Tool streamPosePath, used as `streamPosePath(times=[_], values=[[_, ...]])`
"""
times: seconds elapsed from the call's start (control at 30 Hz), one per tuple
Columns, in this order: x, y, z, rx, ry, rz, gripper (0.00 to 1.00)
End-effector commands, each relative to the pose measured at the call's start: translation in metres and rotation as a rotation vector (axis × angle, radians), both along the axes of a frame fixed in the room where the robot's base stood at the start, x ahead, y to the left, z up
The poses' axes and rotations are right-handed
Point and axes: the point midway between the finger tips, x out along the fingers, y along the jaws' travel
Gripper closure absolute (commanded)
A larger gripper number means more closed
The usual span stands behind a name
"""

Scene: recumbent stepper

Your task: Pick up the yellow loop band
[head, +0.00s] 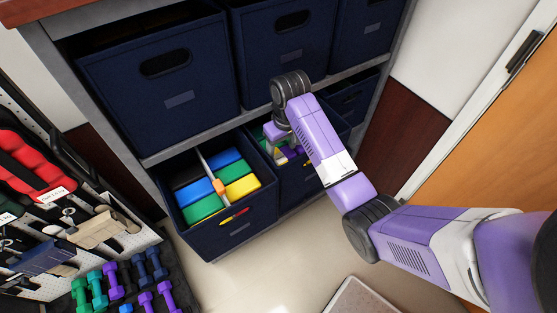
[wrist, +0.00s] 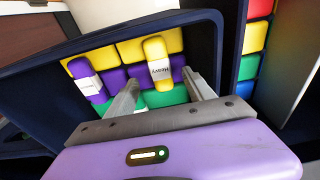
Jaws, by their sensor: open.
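The yellow loop band (wrist: 156,50) has a white label with dark lettering. In the wrist view it lies across the yellow and purple blocks in a dark navy bin (wrist: 62,105). My gripper (wrist: 160,77) is open, its two metal fingers reaching into the bin. In the picture the fingertips lie left and right of the band's lower end, with gaps on both sides; I cannot tell their depth relative to it. In the head view my gripper is over the right lower bin (head: 292,185), and my arm hides most of its contents.
A purple band with a white label (wrist: 85,80) lies at the left in the same bin. The open bin beside it (head: 228,238) holds coloured blocks. Closed navy bins (head: 150,105) sit on the shelf above. Dumbbells (head: 112,280) stand at lower left.

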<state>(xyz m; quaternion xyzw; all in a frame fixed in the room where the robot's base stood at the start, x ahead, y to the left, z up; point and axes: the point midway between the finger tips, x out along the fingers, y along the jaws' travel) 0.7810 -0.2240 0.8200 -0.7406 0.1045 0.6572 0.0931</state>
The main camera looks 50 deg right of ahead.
Motion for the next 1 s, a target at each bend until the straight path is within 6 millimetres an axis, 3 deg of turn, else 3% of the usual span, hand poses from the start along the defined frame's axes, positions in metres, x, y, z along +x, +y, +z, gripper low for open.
streamPosePath(times=[0.4, 0.7, 0.77, 1.0], values=[[0.004, -0.002, -0.051, -0.001, 0.0, 0.0, 0.38], [0.005, -0.001, -0.057, -0.002, -0.002, 0.001, 0.38], [0.005, -0.001, -0.057, -0.002, -0.002, 0.001, 0.46], [0.005, -0.001, -0.056, -0.002, -0.002, 0.001, 0.93]])
